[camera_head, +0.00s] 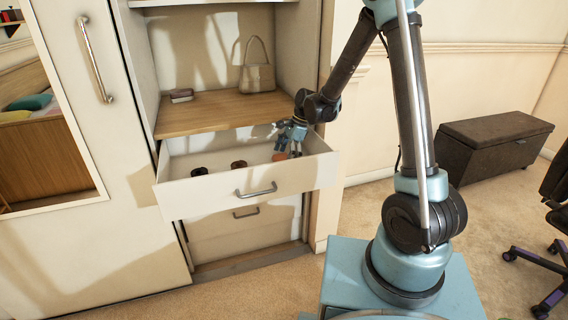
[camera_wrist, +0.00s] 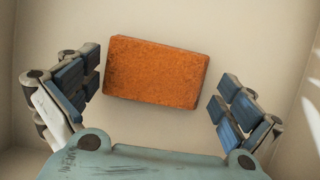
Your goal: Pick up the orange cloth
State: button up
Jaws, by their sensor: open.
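The orange cloth (camera_wrist: 155,72) is a folded, flat rectangle lying on the pale drawer bottom, slightly tilted in the wrist view. In the head view a small bit of it (camera_head: 279,157) shows inside the open drawer, mostly hidden by my gripper (camera_head: 291,140). In the wrist view my gripper (camera_wrist: 158,100) is open, with one finger on each side of the cloth's near part. Neither finger visibly grips it, and how high the fingers are above the drawer bottom is hard to tell.
A wooden shelf (camera_head: 215,112) with a handbag (camera_head: 257,78) lies just above. A dark bench (camera_head: 492,145) stands at right.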

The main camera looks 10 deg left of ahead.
jog(key=c, duration=0.7)
jog(key=shift+r, duration=0.1)
